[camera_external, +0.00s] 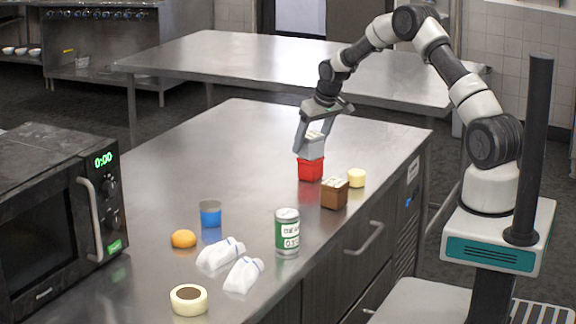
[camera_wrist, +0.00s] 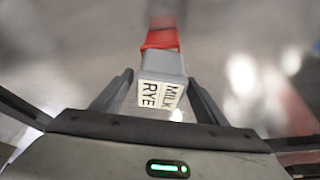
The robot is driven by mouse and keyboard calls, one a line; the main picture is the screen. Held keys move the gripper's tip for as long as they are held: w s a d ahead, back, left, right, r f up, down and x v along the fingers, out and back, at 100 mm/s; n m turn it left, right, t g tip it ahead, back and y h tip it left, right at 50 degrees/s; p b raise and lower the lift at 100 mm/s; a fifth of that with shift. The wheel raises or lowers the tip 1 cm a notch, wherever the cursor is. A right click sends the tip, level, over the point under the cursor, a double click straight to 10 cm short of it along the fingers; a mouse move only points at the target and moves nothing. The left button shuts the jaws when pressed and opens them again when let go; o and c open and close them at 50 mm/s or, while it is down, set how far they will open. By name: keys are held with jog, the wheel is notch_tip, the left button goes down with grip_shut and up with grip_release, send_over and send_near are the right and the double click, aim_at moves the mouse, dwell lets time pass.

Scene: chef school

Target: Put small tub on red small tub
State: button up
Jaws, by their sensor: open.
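The small grey tub (camera_external: 312,150) sits on top of the red small tub (camera_external: 311,170), which stands on the steel counter; the stack looks upright. In the wrist view the grey tub (camera_wrist: 162,92) shows a white label reading "MILK RYE", and part of the red tub (camera_wrist: 160,39) shows beyond it. My gripper (camera_external: 312,140) points down over the stack, its fingers on either side of the grey tub. It is open; in the wrist view the fingers (camera_wrist: 159,78) stand around the tub with it between them. Whether either finger touches it is unclear.
A brown box (camera_external: 334,194) and a pale yellow round piece (camera_external: 356,178) stand close to the right of the stack. The counter behind and left is clear.

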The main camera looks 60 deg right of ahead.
jog(key=shift+s+r, duration=0.1)
jog(key=shift+r, duration=0.6)
jog(key=v, duration=1.1)
jog(key=shift+b, duration=0.3)
